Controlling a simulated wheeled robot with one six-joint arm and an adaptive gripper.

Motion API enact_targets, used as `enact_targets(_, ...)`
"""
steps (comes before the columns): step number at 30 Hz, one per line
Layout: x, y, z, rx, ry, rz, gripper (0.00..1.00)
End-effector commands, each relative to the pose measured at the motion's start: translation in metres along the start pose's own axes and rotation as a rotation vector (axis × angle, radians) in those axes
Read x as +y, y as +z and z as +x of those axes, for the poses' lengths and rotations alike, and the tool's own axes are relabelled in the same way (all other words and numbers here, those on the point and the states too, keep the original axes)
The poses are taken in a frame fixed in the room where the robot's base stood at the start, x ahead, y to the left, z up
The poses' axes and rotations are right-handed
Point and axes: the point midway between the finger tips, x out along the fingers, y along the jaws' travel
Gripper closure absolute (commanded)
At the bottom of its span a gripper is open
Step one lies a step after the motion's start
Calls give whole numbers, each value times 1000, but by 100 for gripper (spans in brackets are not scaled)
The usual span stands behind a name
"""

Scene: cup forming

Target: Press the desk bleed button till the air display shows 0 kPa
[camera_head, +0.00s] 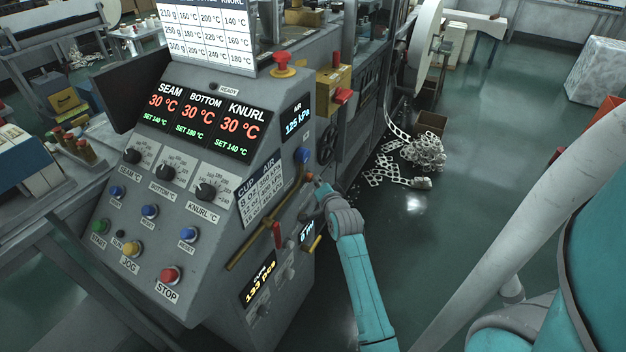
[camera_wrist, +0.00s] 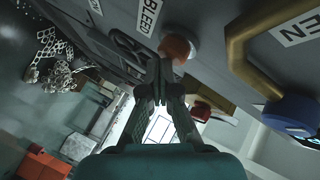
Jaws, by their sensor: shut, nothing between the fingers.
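The air display (camera_head: 296,121) on the right side of the desk reads 125 kPa. The bleed button (camera_wrist: 178,47) is a round orange-red cap beside the BLEED label (camera_wrist: 150,15) in the wrist view. In the head view it is a small orange-red spot (camera_head: 310,177) at the end of my arm, partly hidden. My gripper (camera_wrist: 160,68) is shut and empty. Its fingertips are right at the button's lower left edge in the wrist view; I cannot tell whether they touch it. In the head view my gripper (camera_head: 316,188) is against the desk's right face.
A blue knob (camera_head: 303,156) and a brass pipe (camera_head: 262,232) sit close to the button. A red-handled lever (camera_head: 277,236) and a yellow handle (camera_head: 311,244) are below. A red mushroom button (camera_head: 283,62) tops the desk. Punched scrap (camera_head: 415,160) lies on the floor behind.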

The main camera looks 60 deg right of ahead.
Motion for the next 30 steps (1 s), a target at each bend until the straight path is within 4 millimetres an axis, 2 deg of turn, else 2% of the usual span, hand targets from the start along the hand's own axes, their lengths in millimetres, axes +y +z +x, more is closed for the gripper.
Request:
enact_targets(12, 9, -9, -12, 1, 1, 0, 100)
enact_targets(23, 10, -10, -14, 0, 0, 0, 100)
enact_targets(30, 20, -19, -26, 1, 2, 1, 100)
